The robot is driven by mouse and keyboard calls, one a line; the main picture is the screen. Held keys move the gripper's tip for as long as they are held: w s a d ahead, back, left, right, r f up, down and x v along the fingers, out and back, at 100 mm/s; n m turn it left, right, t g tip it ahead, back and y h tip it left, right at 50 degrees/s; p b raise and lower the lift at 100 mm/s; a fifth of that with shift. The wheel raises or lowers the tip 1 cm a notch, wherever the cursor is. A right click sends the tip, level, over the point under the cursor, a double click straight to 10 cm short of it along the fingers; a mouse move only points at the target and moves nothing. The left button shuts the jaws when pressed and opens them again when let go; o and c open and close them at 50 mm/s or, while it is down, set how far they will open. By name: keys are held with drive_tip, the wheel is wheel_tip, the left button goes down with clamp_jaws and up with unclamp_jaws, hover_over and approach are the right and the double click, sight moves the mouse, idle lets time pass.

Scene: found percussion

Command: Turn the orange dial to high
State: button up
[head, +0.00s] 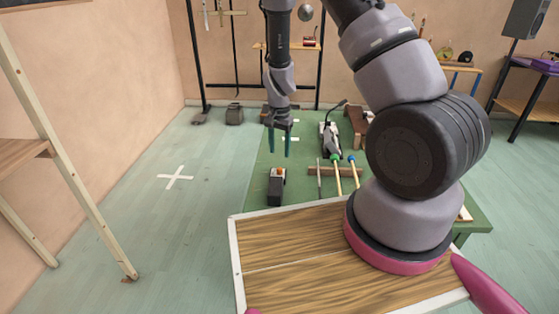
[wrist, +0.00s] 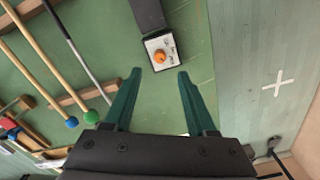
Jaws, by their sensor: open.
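The orange dial (head: 280,171) sits on the pale face of a small dark box (head: 275,191) on the green table. In the wrist view the dial (wrist: 160,56) shows as a round orange knob on a white plate (wrist: 168,44), with small dark marks beside it too small to read. My gripper (head: 279,152) is open and empty, its teal fingers pointing down above the table, behind the dial in the head view. In the wrist view the dial appears just beyond the gap between the fingertips (wrist: 159,72). The fingers look apart from it.
Mallets with a green head (wrist: 91,116) and a blue head (wrist: 71,121) and a grey rod (wrist: 75,45) lie on wooden rests beside the box. A microphone-like device (head: 329,138) stands farther back. The table's edge and floor with a white cross (head: 175,178) are on the other side.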

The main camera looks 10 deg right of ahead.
drive_tip(key=shift+r, duration=1.6)
drive_tip(key=s+d+r+n+t+y, duration=0.1)
drive_tip(key=s+r+t, duration=0.1)
drive_tip(key=r, duration=1)
drive_tip(key=s+d+r+t+y, duration=0.1)
drive_tip(key=s+r, duration=0.2)
drive_tip(key=r, duration=1)
drive_tip(key=s+d+r+n+t, duration=0.1)
drive_tip(key=s+d+r+t, duration=0.1)
drive_tip(key=s+r, duration=0.5)
drive_tip(key=s+d+r+n+t, duration=0.1)
drive_tip(key=s+r+n+t, duration=0.1)
drive_tip(key=s+r, duration=0.5)
drive_tip(key=s, duration=0.3)
drive_tip(key=shift+s+d+r, duration=0.15)
drive_tip(key=shift+d+r, duration=0.2)
drive_tip(key=shift+r, duration=0.05)
